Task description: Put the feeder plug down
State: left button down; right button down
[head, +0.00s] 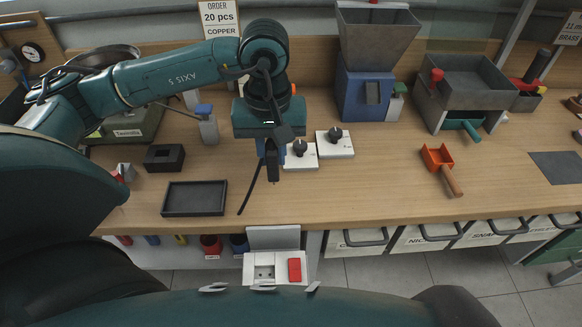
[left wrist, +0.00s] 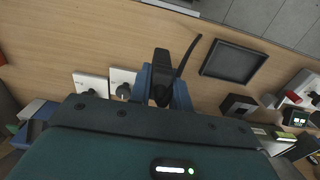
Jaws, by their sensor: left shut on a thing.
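My left gripper (head: 270,155) points down over the middle of the bench and is shut on the black feeder plug (head: 273,168). In the left wrist view the plug (left wrist: 161,64) sticks out between the two blue fingers (left wrist: 161,90). Its black cable (head: 248,194) hangs down to the left, and the cable also shows in the left wrist view (left wrist: 187,55). I cannot tell whether the plug touches the bench top. A shallow black tray (head: 195,199) lies empty to the left of the plug, and also shows in the left wrist view (left wrist: 233,62). My right gripper is not in view.
Two white knob plates (head: 335,145) lie just right of the gripper. A white socket box with a red switch (head: 295,270) sits below the front edge. A black block (head: 164,158), a blue hopper machine (head: 367,95) and an orange scoop (head: 437,157) stand around.

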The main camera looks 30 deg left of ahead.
aim_at(273, 179)
pick_arm(q)
notch_tip(273, 179, down, 8)
jog(key=shift+r+p, duration=0.2)
jog(key=shift+p, duration=0.25)
jog(key=shift+f, duration=0.1)
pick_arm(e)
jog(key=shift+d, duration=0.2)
pick_arm(q)
jog(key=shift+f+b, duration=0.15)
jog(key=shift+b, duration=0.15)
jog(key=c, duration=1.7)
grip_release()
jog(key=o, duration=0.4)
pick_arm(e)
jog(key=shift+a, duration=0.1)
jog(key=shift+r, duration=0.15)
